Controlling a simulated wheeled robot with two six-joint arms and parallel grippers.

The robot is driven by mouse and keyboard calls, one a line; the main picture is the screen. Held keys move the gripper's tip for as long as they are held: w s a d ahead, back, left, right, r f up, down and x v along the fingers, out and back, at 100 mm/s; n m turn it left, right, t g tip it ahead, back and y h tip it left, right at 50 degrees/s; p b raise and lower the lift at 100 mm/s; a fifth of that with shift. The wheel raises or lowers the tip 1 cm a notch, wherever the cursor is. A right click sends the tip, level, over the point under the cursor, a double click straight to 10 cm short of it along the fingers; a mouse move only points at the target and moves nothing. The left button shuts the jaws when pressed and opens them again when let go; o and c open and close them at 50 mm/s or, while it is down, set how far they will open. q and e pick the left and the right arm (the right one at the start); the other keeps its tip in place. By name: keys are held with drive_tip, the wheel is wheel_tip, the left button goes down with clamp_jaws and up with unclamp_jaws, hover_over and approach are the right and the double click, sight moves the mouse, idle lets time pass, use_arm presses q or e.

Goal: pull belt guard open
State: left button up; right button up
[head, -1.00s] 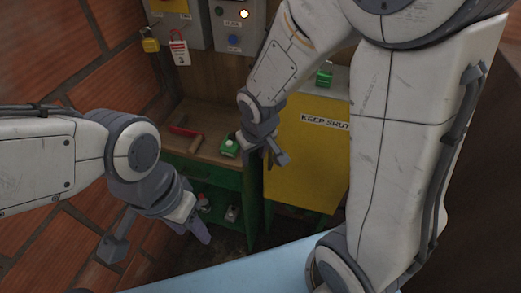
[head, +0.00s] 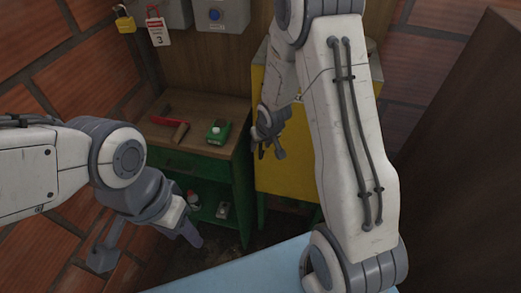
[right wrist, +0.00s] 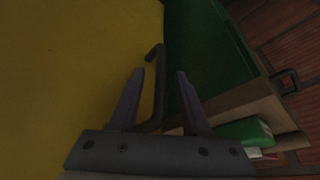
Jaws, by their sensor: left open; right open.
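The belt guard is a yellow panel (head: 287,178) right of the green workbench in the head view; my right arm hides part of it and its label. In the right wrist view the yellow guard (right wrist: 65,75) fills the left side. A dark bar handle (right wrist: 158,85) stands at its edge, between the two fingers of my right gripper (right wrist: 160,73). The fingers are apart and not closed on the bar. In the head view my right gripper (head: 270,153) is in front of the guard's left edge. My left gripper (head: 147,252) is open and empty at lower left.
The green workbench (head: 240,185) holds a red-handled tool (head: 170,125) and a green boxed item (head: 218,132). Small items lie on its lower shelf. A yellow padlock (head: 125,20) and tag hang above. Brick wall is at left; a dark brown surface (head: 465,150) is at right.

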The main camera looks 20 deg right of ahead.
drive_tip(key=shift+w+f, duration=0.2)
drive_tip(key=shift+f, duration=0.15)
clamp_jaws()
idle(1.2)
